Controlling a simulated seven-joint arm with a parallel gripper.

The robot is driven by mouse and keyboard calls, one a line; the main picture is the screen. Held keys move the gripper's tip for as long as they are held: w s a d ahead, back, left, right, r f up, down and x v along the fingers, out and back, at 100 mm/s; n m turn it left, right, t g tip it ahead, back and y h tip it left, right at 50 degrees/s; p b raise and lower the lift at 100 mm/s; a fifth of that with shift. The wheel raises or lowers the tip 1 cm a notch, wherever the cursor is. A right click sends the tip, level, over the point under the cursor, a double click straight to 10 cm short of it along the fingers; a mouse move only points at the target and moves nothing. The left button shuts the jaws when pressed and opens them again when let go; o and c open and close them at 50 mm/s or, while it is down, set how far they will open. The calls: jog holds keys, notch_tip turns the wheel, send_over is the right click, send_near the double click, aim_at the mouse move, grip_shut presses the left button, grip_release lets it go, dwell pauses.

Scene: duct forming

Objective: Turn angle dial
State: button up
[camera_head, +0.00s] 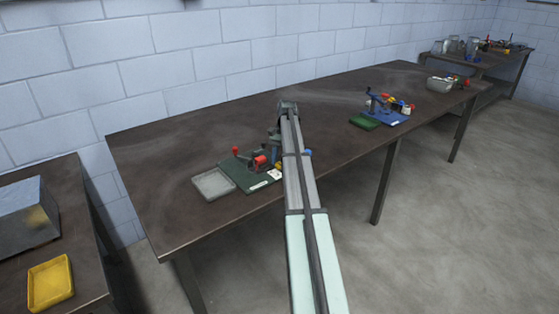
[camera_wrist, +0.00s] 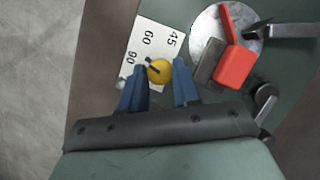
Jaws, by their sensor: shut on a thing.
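The angle dial is a round yellow knob (camera_wrist: 159,71) with a dark pointer bar, in the wrist view. It sits at the edge of a white scale plate (camera_wrist: 152,38) marked 45, 60 and 90. The pointer's end lies to the upper left, toward the numbers; I cannot tell the exact reading. My gripper (camera_wrist: 161,82) has its blue fingers on either side of the knob, shut on it.
A red block (camera_wrist: 236,66) and a grey block stand by a round metal disc (camera_wrist: 208,28) right of the dial. A grey tray (camera_head: 212,184) lies left of the station. A blue station (camera_head: 388,117) and a green tray (camera_head: 364,122) stand farther along the table (camera_head: 150,170).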

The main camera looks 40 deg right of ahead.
jog(key=o, duration=1)
jog(key=shift+o, duration=0.2)
jog(key=shift+w+d+r, duration=0.15)
jog(key=shift+d+r, duration=0.05)
jog(key=shift+r, duration=0.2)
jog(key=w+d, duration=0.2)
jog(key=d, duration=0.1)
jog(key=w+d, duration=0.2)
jog(key=d, duration=0.2)
jog(key=w+d, duration=0.2)
jog(key=d, duration=0.1)
jog(key=shift+d, duration=0.2)
jog(key=shift+a, duration=0.1)
